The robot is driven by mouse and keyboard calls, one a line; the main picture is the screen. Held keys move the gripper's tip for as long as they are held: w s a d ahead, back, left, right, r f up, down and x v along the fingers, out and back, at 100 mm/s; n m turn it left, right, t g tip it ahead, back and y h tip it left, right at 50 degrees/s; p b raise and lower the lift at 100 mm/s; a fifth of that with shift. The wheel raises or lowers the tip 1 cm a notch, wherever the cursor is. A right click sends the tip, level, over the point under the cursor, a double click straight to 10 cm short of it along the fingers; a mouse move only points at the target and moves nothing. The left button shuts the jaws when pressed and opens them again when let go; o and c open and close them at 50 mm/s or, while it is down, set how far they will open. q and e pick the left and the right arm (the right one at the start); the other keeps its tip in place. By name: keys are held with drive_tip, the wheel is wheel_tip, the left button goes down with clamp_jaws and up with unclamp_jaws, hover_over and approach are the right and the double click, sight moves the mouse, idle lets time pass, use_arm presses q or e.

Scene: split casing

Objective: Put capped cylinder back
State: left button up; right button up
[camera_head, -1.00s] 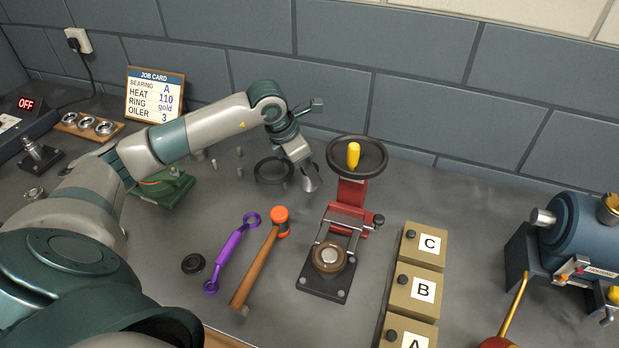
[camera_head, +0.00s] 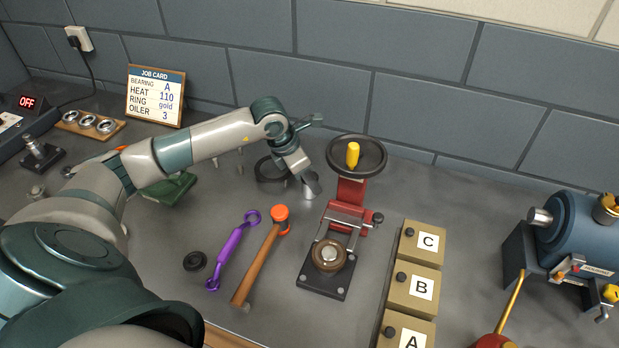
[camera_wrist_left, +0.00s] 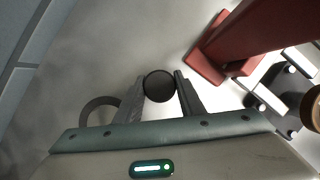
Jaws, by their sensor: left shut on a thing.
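My left gripper (camera_head: 308,191) points down at the bench, behind and left of the red press with the black handwheel. It is shut on a round cylinder (camera_wrist_left: 159,87). In the left wrist view the cylinder's dark round top sits between the two fingertips (camera_wrist_left: 160,92). In the head view the fingers largely hide it, and I cannot tell whether its base touches the bench. My right gripper is not in view.
The red press (camera_head: 350,190) stands close on the right. A black ring (camera_head: 270,170) lies just left of the gripper. A hammer (camera_head: 258,262), a purple wrench (camera_head: 232,255) and lettered boxes (camera_head: 421,245) lie nearer. Bare bench lies behind the boxes.

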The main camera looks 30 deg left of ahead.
use_arm(q)
drive_tip(key=shift+f, duration=0.2)
drive_tip(key=o, duration=1.3)
drive_tip(key=shift+r, duration=0.1)
drive_tip(key=shift+c, duration=0.2)
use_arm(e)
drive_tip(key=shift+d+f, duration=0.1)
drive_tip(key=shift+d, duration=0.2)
use_arm(q)
drive_tip(key=shift+r, duration=0.25)
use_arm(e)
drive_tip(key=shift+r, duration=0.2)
use_arm(q)
drive_tip(key=shift+s+a+r, duration=0.1)
drive_tip(key=shift+r, duration=0.2)
drive_tip(key=b+v, duration=0.3)
drive_tip(key=v, duration=0.8)
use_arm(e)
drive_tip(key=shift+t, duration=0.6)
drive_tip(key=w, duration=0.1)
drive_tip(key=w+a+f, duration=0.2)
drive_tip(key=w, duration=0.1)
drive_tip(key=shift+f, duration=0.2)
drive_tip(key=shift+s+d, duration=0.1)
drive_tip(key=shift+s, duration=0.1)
